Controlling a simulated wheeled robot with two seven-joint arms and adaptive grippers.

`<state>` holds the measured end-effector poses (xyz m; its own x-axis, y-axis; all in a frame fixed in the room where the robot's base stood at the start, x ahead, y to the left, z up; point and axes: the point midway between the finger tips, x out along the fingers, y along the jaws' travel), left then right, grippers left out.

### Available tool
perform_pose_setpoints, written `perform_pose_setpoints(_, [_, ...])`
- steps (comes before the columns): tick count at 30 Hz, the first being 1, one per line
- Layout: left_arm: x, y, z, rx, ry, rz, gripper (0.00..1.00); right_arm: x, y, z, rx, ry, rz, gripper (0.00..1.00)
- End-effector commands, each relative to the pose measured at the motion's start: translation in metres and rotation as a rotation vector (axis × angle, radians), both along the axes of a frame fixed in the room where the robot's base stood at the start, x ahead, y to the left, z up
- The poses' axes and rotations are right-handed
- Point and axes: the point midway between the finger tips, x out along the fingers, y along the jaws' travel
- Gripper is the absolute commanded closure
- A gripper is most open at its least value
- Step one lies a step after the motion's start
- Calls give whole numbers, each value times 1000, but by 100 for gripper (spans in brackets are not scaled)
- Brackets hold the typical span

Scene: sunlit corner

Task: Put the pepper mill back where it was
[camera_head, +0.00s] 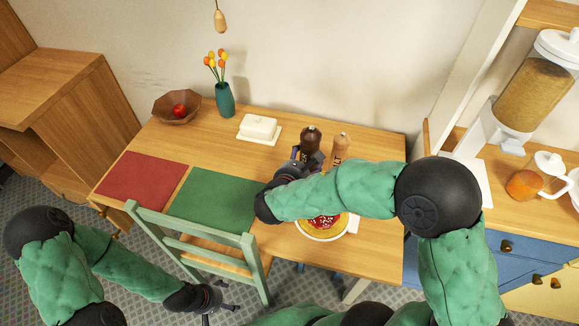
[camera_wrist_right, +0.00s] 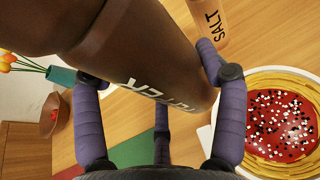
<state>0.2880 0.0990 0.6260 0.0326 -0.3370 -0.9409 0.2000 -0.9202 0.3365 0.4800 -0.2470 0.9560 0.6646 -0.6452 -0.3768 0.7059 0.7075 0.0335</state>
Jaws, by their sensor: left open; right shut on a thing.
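The dark brown pepper mill (camera_head: 310,138) is upright at the back of the wooden table, beside the light wooden salt mill (camera_head: 340,147). My right gripper (camera_head: 308,160) is shut on the pepper mill. In the right wrist view the mill (camera_wrist_right: 130,45) fills the space between the purple fingers, with part of its lettering showing. I cannot tell whether its base touches the table. The salt mill (camera_wrist_right: 207,18) stands close by in that view. My left gripper (camera_head: 222,298) is open and empty, low beside the green chair, away from the tabletop.
A plate of pasta with red sauce (camera_head: 321,228) is partly hidden under my right arm. A white butter dish (camera_head: 258,129), teal vase (camera_head: 225,98) and wooden bowl (camera_head: 177,106) stand further left. Red (camera_head: 140,176) and green (camera_head: 212,198) mats lie in front. The green chair (camera_head: 190,245) stands at the front edge.

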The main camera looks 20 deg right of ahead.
Motion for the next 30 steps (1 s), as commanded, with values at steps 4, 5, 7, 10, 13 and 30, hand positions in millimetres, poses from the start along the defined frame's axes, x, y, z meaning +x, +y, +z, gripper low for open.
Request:
perform_pose_setpoints(4, [0,0,-9,0,1,-1,22,12,-6,-10,0,-1,-15,71])
perform_pose_setpoints(5, [0,0,-11,0,1,-1,22,18,-8,-13,0,-1,-15,71])
perform_pose_setpoints(7, [0,0,-18,0,1,-1,22,31,-12,-20,-1,0,-15,71])
perform_pose_setpoints(10, [0,0,-26,0,1,-1,22,52,-18,-30,-1,0,-14,71])
perform_pose_setpoints(13, [0,0,-34,0,1,-1,22,72,-24,-39,0,-1,-14,71])
perform_pose_setpoints(30, [0,0,-65,0,0,0,22,127,-40,-94,0,-1,-10,71])
